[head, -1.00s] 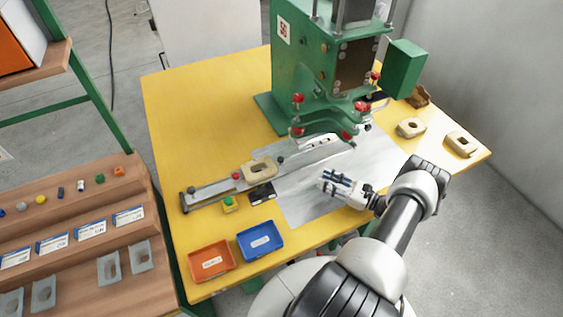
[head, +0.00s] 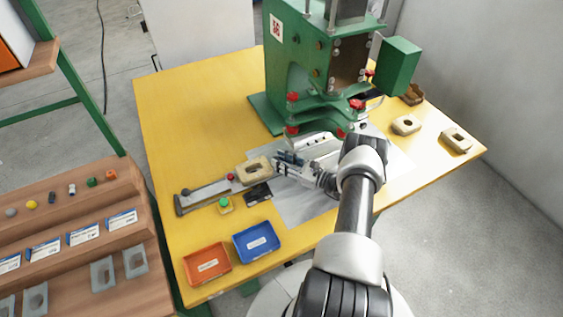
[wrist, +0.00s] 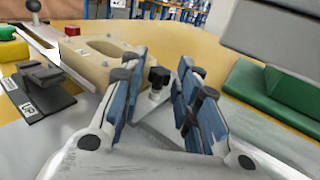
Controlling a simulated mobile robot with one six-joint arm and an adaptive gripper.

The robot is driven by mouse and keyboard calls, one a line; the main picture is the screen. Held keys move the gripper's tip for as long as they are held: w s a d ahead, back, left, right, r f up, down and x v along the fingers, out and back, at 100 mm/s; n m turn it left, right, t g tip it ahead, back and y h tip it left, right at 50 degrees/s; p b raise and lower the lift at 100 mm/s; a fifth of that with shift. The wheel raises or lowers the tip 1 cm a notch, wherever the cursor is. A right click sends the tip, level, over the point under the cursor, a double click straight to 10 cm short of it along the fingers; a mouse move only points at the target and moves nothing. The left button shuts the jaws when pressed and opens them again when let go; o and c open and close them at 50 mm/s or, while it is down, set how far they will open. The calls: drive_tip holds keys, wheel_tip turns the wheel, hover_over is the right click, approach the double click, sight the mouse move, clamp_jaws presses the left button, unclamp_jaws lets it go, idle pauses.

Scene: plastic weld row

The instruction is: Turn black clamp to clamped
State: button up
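The black clamp shows in the wrist view as a black knob (wrist: 160,77) on a pale metal base, beside the near end of a beige block. My gripper (wrist: 163,68) is open, with its blue-padded fingers on either side of the knob. I see gaps between the pads and the knob, so no grip shows. In the head view my gripper (head: 281,160) is at the right end of the beige block (head: 254,170) and hides most of the clamp. The block has an oval hole and sits on a metal rail (head: 200,196).
The green press (head: 285,70) stands just behind my gripper. A green button box (head: 225,205) and a black device (head: 258,195) lie in front of the rail. Orange (head: 207,264) and blue (head: 256,242) trays are near the front edge. The back left of the yellow table is clear.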

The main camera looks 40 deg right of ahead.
drive_tip(key=shift+w, duration=0.1)
drive_tip(key=shift+c, duration=0.4)
clamp_jaws()
drive_tip(key=b, duration=0.1)
drive_tip(key=y+b, duration=0.1)
drive_tip(key=b, duration=0.1)
drive_tip(key=shift+w+d+f+n+g, duration=0.1)
drive_tip(key=shift+d+f+n+g, duration=0.05)
drive_tip(key=shift+f+n+g, duration=0.2)
drive_tip(key=n+y+b, duration=0.1)
drive_tip(key=b, duration=0.1)
drive_tip(key=n+g+y+b, duration=0.1)
drive_tip(key=b, duration=0.1)
drive_tip(key=shift+w+d+y, duration=0.1)
drive_tip(key=shift+d+y, duration=0.05)
drive_tip(key=shift+y, duration=0.25)
drive_tip(key=shift+d+r+n+g+y, duration=0.1)
drive_tip(key=shift+r+n+g+y, duration=0.25)
drive_tip(key=shift+n+g+y, duration=0.6)
drive_tip(key=shift+o, duration=0.4)
unclamp_jaws()
